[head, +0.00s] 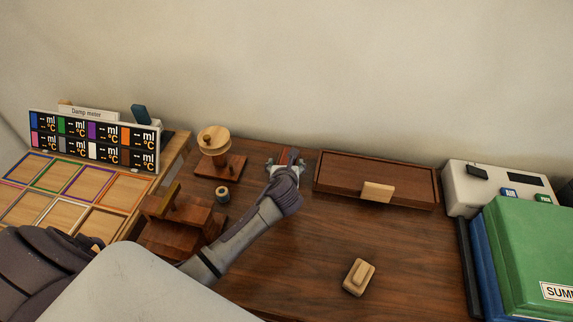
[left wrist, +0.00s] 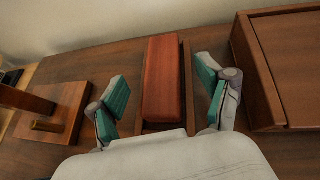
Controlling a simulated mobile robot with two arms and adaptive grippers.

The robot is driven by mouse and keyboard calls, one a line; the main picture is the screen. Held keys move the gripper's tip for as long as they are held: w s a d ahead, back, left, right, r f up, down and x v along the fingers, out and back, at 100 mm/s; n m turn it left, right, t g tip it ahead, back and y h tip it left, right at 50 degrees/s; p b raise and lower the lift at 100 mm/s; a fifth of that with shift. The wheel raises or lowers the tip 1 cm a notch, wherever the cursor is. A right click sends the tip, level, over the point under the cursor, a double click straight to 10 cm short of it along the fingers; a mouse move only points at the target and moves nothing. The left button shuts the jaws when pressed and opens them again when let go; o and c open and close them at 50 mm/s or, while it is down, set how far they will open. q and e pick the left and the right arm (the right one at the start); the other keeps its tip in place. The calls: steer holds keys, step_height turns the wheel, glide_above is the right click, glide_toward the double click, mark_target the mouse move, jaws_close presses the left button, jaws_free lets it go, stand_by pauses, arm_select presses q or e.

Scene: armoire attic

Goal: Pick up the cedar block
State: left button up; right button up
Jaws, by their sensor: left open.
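The cedar block (left wrist: 163,78) looks like a long reddish-brown bar in the left wrist view. It lies in a narrow wooden holder or tray (left wrist: 188,85), whose edges show along its sides. My left gripper (left wrist: 160,92) is open, with one teal-padded finger on each side of the block and gaps between. In the head view my left gripper (head: 285,165) is at the back of the dark wooden table, and only a little of the reddish block shows between the fingers. My right gripper is not in view.
A wooden box (head: 335,172) with a pale tab stands close right of the gripper. A wooden spool stand (head: 214,150) is close left. A pale block (head: 359,277) lies at the front. Green and blue cases (head: 530,250) stand at right. The table's middle is clear.

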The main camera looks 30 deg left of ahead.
arm_select(q)
steer(key=shift+x, duration=0.9)
steer(key=shift+r, duration=0.1)
steer(key=c, duration=1.3)
